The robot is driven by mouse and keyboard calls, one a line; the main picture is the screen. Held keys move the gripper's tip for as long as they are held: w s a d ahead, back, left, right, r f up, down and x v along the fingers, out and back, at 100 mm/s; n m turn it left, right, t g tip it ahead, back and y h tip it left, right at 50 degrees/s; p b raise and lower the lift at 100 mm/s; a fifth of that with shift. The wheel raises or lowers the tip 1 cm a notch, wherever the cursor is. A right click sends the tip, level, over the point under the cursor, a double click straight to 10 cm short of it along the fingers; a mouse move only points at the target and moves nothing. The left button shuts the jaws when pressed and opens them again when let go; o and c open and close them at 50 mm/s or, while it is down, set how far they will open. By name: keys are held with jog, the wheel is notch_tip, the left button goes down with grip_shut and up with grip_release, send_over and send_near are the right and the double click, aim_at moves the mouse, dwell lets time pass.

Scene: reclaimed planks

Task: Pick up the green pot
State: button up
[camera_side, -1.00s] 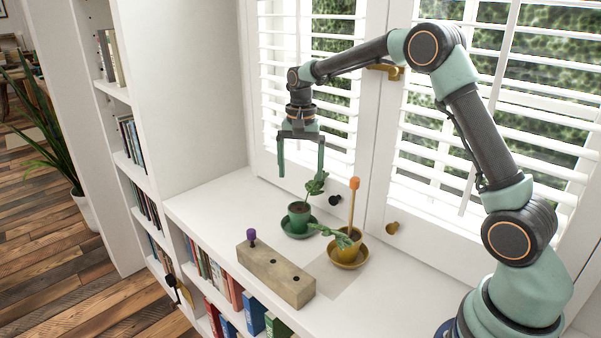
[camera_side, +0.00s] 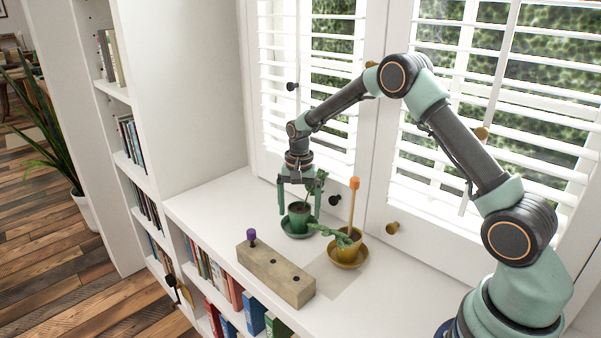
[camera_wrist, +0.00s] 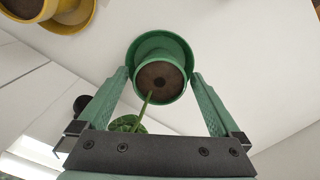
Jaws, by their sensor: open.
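The green pot (camera_side: 299,214) stands upright on a green saucer (camera_side: 287,227) on the white sill, with a leafy plant in it. In the wrist view the pot's rim (camera_wrist: 137,84) and dark soil show from above, with the stem and a leaf (camera_wrist: 128,123) towards my gripper. My gripper (camera_side: 298,212) is open and pointing down, one finger on each side of the pot. In the wrist view the fingertips (camera_wrist: 160,74) flank the pot near its rim and the saucer. I cannot tell whether either finger touches it.
A yellow pot (camera_side: 347,247) on a yellow saucer (camera_side: 361,262), holding a plant and an orange-topped stake (camera_side: 353,199), stands close on the right. A wooden block (camera_side: 275,272) with holes and a purple-topped peg (camera_side: 251,236) lies in front. Shuttered windows stand behind; the sill is clear at left.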

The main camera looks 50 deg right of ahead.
jog(key=shift+f, duration=0.5)
jog(key=shift+r, duration=0.1)
grip_shut()
jog(key=shift+r, duration=0.1)
notch_tip(320, 180, up, 23)
dwell(0.8)
